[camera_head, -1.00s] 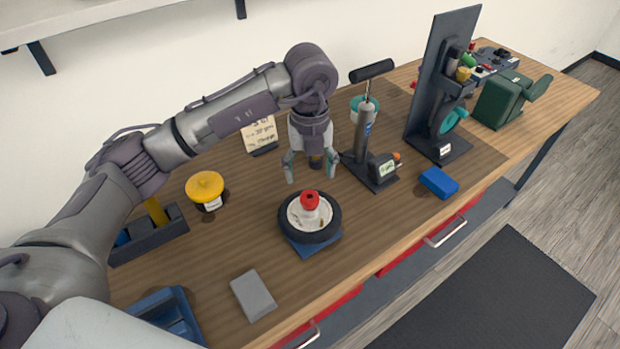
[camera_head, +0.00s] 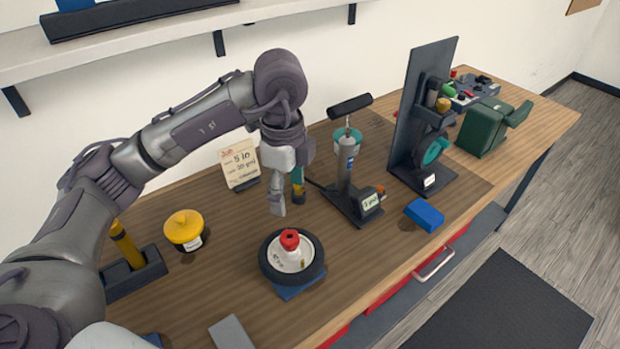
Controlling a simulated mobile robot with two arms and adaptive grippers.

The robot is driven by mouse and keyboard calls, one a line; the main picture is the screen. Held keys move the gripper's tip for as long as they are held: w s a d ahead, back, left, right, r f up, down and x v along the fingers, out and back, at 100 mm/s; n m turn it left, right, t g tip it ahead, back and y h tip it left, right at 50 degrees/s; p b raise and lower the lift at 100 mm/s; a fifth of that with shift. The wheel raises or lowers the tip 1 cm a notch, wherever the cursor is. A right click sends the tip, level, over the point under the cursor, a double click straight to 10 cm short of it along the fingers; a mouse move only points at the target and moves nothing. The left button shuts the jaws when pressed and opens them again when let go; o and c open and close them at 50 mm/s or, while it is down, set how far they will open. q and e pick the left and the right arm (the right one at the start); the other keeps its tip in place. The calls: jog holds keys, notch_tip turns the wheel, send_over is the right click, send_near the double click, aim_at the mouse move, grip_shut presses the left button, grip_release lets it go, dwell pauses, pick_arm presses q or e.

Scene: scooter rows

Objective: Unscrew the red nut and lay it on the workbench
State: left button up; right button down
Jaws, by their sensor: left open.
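The red nut (camera_head: 289,239) sits on top of the white hub in the middle of a small black-tyred wheel (camera_head: 316,268). The wheel lies flat on a blue block (camera_head: 301,288) on the wooden workbench (camera_head: 365,275). My left gripper (camera_head: 287,205) is open, pointing down, above and just behind the wheel, apart from the nut. One finger shows in front; the other is partly hidden behind it. My right gripper is not in view.
A pump with a gauge (camera_head: 350,175) stands right of the gripper, and a dark upright stand (camera_head: 420,120) beyond it. A blue block (camera_head: 425,215) lies right. Bare bench surrounds the wheel.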

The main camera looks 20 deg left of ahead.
aim_at(289, 239)
pick_arm(q)
jog(key=f+n+p, duration=0.1)
jog(key=f, duration=0.5)
jog(key=f+n+p, duration=0.1)
jog(key=f+p, duration=0.1)
jog(key=f, duration=0.5)
jog(key=shift+s, duration=0.2)
jog(key=c, duration=1.2)
jog(key=n+p, duration=0.1)
jog(key=n, duration=0.2)
jog(key=shift+r+n, duration=0.1)
jog(key=shift+n, duration=0.3)
jog(key=o, duration=0.8)
jog(key=shift+c, duration=0.2)
jog(key=o, duration=0.4)
jog(key=shift+a, duration=0.1)
